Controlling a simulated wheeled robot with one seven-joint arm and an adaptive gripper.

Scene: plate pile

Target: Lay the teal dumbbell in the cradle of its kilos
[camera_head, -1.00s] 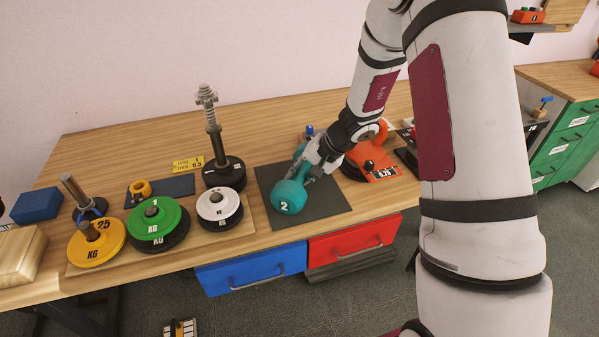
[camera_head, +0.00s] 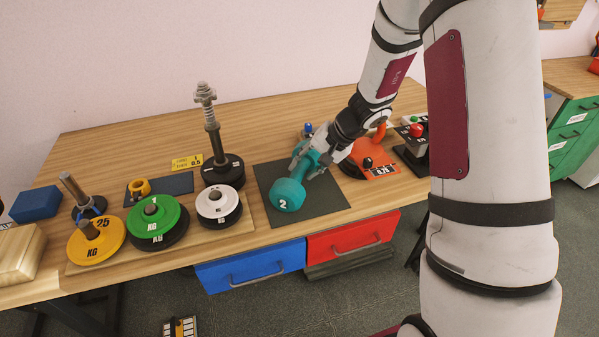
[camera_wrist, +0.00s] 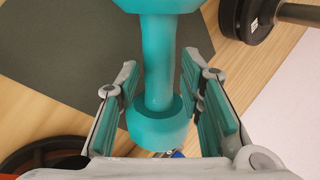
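The teal dumbbell (camera_head: 288,195), marked 2, lies on a dark grey mat (camera_head: 335,205) at the table's front. Its near head faces the front edge. In the wrist view the dumbbell (camera_wrist: 159,65) runs down the picture between the two fingers. My gripper (camera_head: 311,163) is around its handle from above. In the wrist view my gripper (camera_wrist: 165,105) is open, with gaps showing between the fingers and the handle. The far head is partly hidden by the gripper in the head view. I cannot make out a cradle for certain.
An orange weight marked 0.75 (camera_head: 375,158) and a black stand (camera_head: 412,155) lie right of the mat. Blue (camera_head: 250,268) and red (camera_head: 352,243) drawers are below.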

